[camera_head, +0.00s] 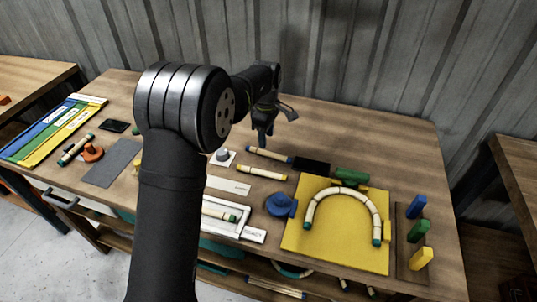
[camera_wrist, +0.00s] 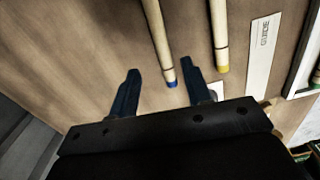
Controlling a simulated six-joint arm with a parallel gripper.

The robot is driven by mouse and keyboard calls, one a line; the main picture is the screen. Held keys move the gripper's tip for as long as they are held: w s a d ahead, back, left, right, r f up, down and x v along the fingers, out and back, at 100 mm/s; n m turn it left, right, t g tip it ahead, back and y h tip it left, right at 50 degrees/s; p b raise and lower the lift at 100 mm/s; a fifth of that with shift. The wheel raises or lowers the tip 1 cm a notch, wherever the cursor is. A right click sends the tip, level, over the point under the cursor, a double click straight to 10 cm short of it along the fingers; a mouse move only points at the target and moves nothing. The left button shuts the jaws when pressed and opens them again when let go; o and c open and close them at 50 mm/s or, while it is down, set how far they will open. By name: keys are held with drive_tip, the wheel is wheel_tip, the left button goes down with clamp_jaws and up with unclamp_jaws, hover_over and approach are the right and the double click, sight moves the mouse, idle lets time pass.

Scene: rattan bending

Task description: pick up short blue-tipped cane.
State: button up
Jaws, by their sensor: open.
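The short blue-tipped cane (camera_head: 268,154) is a pale rod with blue ends. It lies on the table near the back middle, its right end by a dark pad. In the wrist view the cane (camera_wrist: 158,40) comes down from the top, and its blue tip shows between my fingers, closer to the right finger. My gripper (camera_head: 264,136) is open and empty, just behind and above the cane's left part in the head view. In the wrist view, my gripper (camera_wrist: 162,73) has its two fingers spread apart. I cannot tell its exact height over the table.
A yellow-tipped cane (camera_head: 262,172) lies parallel in front, close by; it also shows in the wrist view (camera_wrist: 219,36). A yellow board (camera_head: 345,248) holds a bent green-tipped cane (camera_head: 343,193). A blue knob (camera_head: 279,205) and dark pad (camera_head: 313,166) are nearby. The back right table is clear.

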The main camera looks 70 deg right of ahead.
sight(268, 152)
drive_tip(key=shift+s+a+f, duration=0.1)
drive_tip(key=shift+s+f, duration=0.05)
drive_tip(key=shift+f, duration=0.85)
drive_tip(key=shift+s+a+f, duration=0.1)
drive_tip(key=shift+s+f, duration=0.05)
drive_tip(key=shift+f, duration=0.85)
drive_tip(key=shift+s+a+f, duration=0.1)
drive_tip(key=shift+s+f, duration=0.05)
drive_tip(key=shift+f, duration=0.85)
clamp_jaws()
